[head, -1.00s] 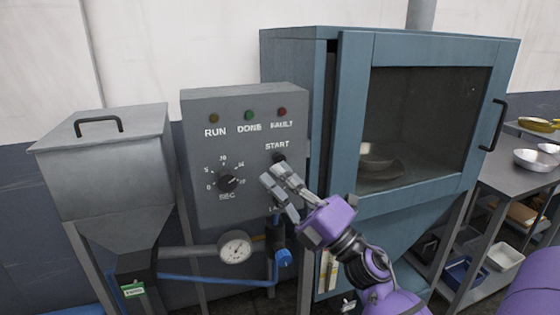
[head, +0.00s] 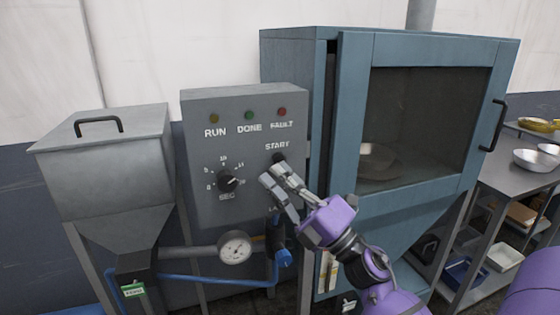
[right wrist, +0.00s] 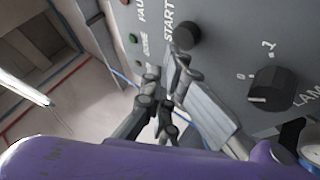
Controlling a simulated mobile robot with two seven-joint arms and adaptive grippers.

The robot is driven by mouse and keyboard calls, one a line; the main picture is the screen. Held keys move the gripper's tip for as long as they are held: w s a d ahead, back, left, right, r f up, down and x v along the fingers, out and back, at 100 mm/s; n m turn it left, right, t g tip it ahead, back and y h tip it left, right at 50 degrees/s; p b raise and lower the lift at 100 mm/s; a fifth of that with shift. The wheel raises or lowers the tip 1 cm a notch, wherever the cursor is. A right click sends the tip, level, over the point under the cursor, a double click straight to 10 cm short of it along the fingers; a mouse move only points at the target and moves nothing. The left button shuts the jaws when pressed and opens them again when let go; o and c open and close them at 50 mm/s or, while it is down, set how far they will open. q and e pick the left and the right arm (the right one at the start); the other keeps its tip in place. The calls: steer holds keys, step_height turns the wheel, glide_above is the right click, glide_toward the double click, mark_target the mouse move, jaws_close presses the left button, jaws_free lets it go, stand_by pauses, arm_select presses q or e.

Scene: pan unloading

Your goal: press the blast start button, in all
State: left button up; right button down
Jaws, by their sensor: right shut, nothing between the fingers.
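The black START button (head: 279,157) sits on the right side of the grey control box (head: 203,155), under the START label. My right gripper (head: 271,174) is shut and empty, with its fingertips just below the button in the head view. In the right wrist view the button (right wrist: 187,35) is a round black knob just beyond the fingertips (right wrist: 178,62). I cannot tell whether they touch it. The RUN (head: 214,118), DONE (head: 249,115) and FAULT (head: 282,112) lamps look dim. My left gripper is not in view.
The blue-grey blast cabinet (head: 350,120) stands right of the box, door closed, with a pan (head: 376,158) behind its window. A SEC dial (head: 228,182), a gauge (head: 235,247) and a blue valve handle (head: 283,257) are close by. A hopper (head: 105,160) stands left.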

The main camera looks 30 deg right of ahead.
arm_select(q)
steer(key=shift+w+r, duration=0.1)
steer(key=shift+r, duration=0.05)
arm_select(e)
steer(key=shift+w+d, duration=0.1)
steer(key=shift+w, duration=0.3)
stand_by(0.6)
